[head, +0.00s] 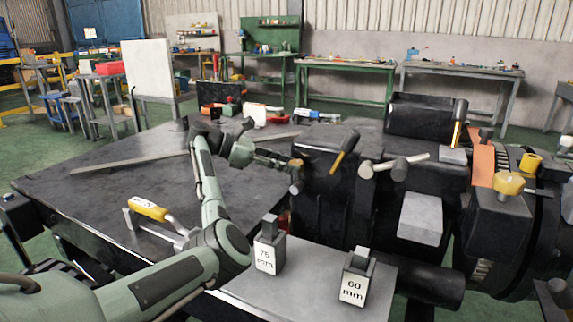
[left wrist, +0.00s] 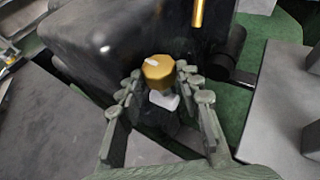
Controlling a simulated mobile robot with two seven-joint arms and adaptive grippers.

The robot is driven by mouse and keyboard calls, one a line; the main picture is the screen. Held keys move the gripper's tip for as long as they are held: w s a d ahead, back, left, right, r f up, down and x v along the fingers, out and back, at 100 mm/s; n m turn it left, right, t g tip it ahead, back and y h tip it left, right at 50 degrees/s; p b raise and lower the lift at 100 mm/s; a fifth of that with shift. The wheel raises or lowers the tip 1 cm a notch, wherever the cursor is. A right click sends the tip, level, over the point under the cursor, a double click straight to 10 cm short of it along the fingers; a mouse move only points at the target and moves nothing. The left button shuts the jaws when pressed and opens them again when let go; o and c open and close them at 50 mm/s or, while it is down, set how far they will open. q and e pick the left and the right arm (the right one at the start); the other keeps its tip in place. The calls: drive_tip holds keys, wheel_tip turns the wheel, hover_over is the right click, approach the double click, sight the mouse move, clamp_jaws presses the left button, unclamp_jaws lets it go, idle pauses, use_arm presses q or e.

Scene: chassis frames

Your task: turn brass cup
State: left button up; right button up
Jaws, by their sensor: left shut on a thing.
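The brass cup (left wrist: 158,70) shows in the left wrist view as a short, faceted, gold-coloured piece with a pale mark on its top face. It sits between the fingers of my left gripper (left wrist: 162,88), close to the side of a dark machine block. In the head view my left gripper (head: 284,162) reaches in from the left to the left side of the black machine (head: 328,190). A small bit of the brass cup (head: 296,162) shows at its fingertips. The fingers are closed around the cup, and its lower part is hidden. My right gripper is not in view.
Blocks marked 75 mm (head: 265,258) and 60 mm (head: 353,287) stand on a grey plate (head: 290,300) in front. A yellow-handled tool (head: 150,208) lies on the dark table (head: 110,190). The table's left part is mostly clear.

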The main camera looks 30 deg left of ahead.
use_arm(q)
drive_tip(key=o, duration=1.2)
drive_tip(key=shift+c, duration=0.2)
drive_tip(key=v, duration=0.8)
